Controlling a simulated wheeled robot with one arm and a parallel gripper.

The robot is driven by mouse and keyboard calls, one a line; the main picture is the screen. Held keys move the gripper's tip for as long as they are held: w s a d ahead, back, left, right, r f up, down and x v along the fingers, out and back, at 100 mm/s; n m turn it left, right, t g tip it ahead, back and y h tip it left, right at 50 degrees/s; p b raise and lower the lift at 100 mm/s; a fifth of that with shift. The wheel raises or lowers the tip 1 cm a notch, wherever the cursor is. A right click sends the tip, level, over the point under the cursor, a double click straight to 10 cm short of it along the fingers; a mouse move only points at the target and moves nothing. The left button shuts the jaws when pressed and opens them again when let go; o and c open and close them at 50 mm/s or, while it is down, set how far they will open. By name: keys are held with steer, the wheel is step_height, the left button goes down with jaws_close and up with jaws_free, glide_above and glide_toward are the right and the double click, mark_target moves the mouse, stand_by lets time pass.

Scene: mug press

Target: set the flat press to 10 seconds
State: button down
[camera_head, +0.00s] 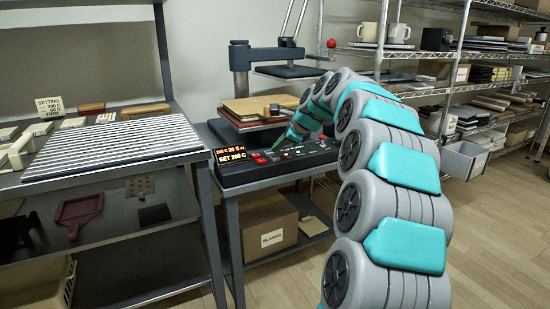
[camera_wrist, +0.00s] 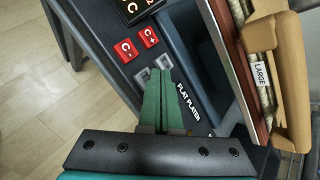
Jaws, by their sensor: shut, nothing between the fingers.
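The flat press (camera_head: 262,58) stands on a small grey table. Its sloped control panel (camera_head: 315,158) carries buttons and a lit display (camera_head: 231,154), with a red upper line, only partly legible, and an amber lower line that seems to read SET 200 C. In the wrist view, red C- (camera_wrist: 125,50) and C+ (camera_wrist: 148,37) buttons sit beside two grey buttons (camera_wrist: 143,76), near a FLAT PLATEN label (camera_wrist: 187,103). My gripper (camera_wrist: 160,76) is shut and empty, its green fingertips over or at the grey buttons. Whether they touch is unclear; the fingers hide the buttons' lower edges. The gripper (camera_head: 284,141) also shows over the panel.
A wooden-edged stack (camera_head: 258,107) lies on the press. A LARGE-labelled tan piece (camera_wrist: 275,72) is close right of my fingers. A ribbed grey surface (camera_head: 115,145) and setting card (camera_head: 49,107) are at left, mug shelves (camera_head: 398,33) at right. A BLANKS box (camera_head: 266,228) sits below.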

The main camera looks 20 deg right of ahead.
mark_target(278, 158)
steer(key=shift+f, duration=0.15)
stand_by(0.5)
steer(key=shift+f+p, duration=0.3)
steer(key=shift+f, duration=0.45)
stand_by(0.9)
steer(key=shift+r+p, duration=0.95)
steer(key=shift+p, duration=0.1)
steer(key=shift+r+p, duration=1.95)
steer(key=shift+r, duration=0.55)
